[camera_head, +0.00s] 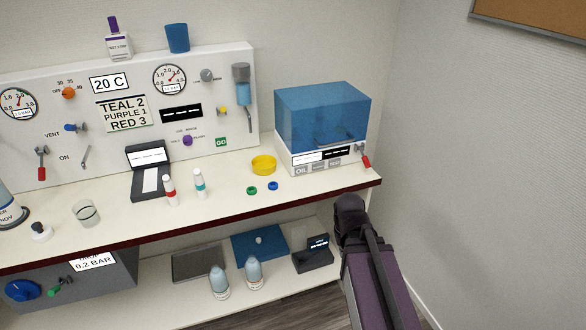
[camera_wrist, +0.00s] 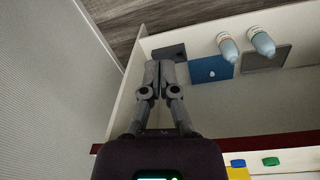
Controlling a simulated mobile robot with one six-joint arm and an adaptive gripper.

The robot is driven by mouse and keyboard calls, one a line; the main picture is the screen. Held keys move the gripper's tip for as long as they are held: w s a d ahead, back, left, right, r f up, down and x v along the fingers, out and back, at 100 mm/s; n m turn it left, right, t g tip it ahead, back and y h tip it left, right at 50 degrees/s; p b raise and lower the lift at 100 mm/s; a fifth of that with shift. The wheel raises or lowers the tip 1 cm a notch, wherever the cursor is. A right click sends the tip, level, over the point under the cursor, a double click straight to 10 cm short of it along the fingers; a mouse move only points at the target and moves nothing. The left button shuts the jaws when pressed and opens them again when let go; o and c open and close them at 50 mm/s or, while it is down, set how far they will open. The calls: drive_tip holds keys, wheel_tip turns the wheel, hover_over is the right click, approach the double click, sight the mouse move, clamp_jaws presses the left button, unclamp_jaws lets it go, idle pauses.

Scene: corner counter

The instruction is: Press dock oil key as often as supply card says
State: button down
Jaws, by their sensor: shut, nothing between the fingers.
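The dock (camera_head: 285,158) is a white box under a clear blue cover (camera_head: 322,112) at the counter's right end. Its front has a dark display with white marks and a row of grey keys. The oil key (camera_head: 300,171) is the leftmost, labelled OIL. A card (camera_head: 123,112) on the back panel reads TEAL 2, PURPLE 1, RED 3; I cannot tell whether it is the supply card. My gripper (camera_wrist: 159,65) is shut and empty in the wrist view, pointing over the lower shelf. In the head view my arm stands at the counter's right front corner, apart from the dock.
A red-handled lever (camera_head: 365,160) is on the dock's right side. A yellow ring (camera_head: 263,165), a green cap (camera_head: 252,190) and a blue cap (camera_head: 273,186) lie before the dock. Bottles (camera_head: 219,283) and a black device (camera_head: 313,255) stand on the lower shelf. A wall closes the right side.

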sight(315, 193)
drive_tip(key=w+d+f+n+t+h+b, duration=0.15)
drive_tip(key=w+n+t+h+b, duration=0.45)
drive_tip(key=w, duration=0.7)
drive_tip(key=w+a+r+n+t+b, duration=0.1)
drive_tip(key=w+a+n+t+b, duration=0.1)
drive_tip(key=w+n, duration=0.1)
drive_tip(key=w+a+r+n+t+b, duration=0.1)
drive_tip(key=w+a+n+t, duration=0.1)
drive_tip(key=w+a+n, duration=0.1)
drive_tip(key=w+a+r+n+t+b, duration=0.1)
drive_tip(key=w+a+n+t+b, duration=0.1)
drive_tip(key=w+n, duration=0.2)
drive_tip(key=shift+w+a+r+n+t+b, duration=0.1)
drive_tip(key=shift+w+a+n+t+b, duration=0.25)
drive_tip(key=shift+n, duration=0.35)
drive_tip(key=shift+w+a+r+n+t, duration=0.25)
drive_tip(key=shift+w+a+n+t, duration=0.1)
drive_tip(key=shift+n, duration=0.15)
drive_tip(key=shift+w+a, duration=0.4)
drive_tip(key=shift+w, duration=1)
drive_tip(key=shift+w+a, duration=0.45)
drive_tip(key=shift+w, duration=0.9)
drive_tip(key=shift+w+a, duration=0.4)
drive_tip(key=shift+w, duration=1)
